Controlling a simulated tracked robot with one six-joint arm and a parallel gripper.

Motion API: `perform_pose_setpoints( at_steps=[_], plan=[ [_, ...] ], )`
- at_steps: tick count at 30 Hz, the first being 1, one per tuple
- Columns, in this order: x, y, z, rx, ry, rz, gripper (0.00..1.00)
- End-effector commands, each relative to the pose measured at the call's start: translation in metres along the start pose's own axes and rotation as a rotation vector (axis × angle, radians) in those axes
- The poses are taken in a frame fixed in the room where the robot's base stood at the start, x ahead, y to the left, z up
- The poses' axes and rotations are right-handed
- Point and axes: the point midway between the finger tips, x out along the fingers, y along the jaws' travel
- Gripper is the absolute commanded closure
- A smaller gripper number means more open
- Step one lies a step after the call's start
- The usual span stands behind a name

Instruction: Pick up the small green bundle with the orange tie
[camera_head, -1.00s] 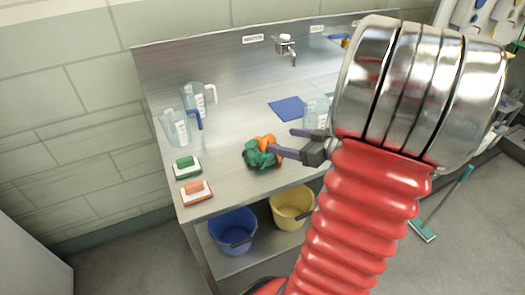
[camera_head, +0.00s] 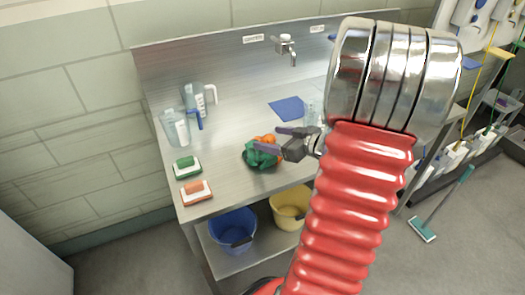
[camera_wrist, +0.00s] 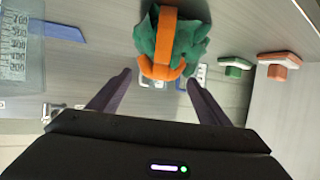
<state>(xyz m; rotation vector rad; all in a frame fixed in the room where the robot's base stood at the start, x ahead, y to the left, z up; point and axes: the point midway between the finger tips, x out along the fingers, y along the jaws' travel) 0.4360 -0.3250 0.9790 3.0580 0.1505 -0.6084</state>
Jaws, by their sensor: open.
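The small green bundle (camera_head: 261,156) lies on the steel bench near its front edge. Its orange tie (camera_head: 264,140) shows on top. In the wrist view the green bundle (camera_wrist: 187,42) is at the top centre, with the orange tie (camera_wrist: 164,45) as a band over it. My gripper (camera_head: 267,141) is open beside the bundle, its fingers reaching in from the right in the head view. In the wrist view the bundle is beyond and between the two fingertips of my gripper (camera_wrist: 159,78). I cannot tell whether the fingers touch it.
Two brushes, green (camera_head: 187,168) and orange (camera_head: 196,193), lie left of the bundle. Clear jugs (camera_head: 176,128) stand behind them. Blue (camera_head: 233,232) and yellow (camera_head: 290,208) buckets stand on the lower shelf.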

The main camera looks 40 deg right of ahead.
Motion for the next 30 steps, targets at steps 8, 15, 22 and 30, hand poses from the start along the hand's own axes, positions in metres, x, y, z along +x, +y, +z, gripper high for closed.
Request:
perform_pose_setpoints(
  at_steps=[8, 15, 22, 30],
  plan=[
    [0.034, 0.001, 0.001, 0.001, 0.000, -0.001, 0.29],
    [0.038, 0.002, 0.001, 0.000, 0.000, 0.001, 0.29],
    [0.037, 0.002, 0.001, 0.001, 0.000, 0.001, 0.29],
    [0.037, 0.002, 0.001, 0.001, 0.000, 0.001, 0.38]
  ],
)
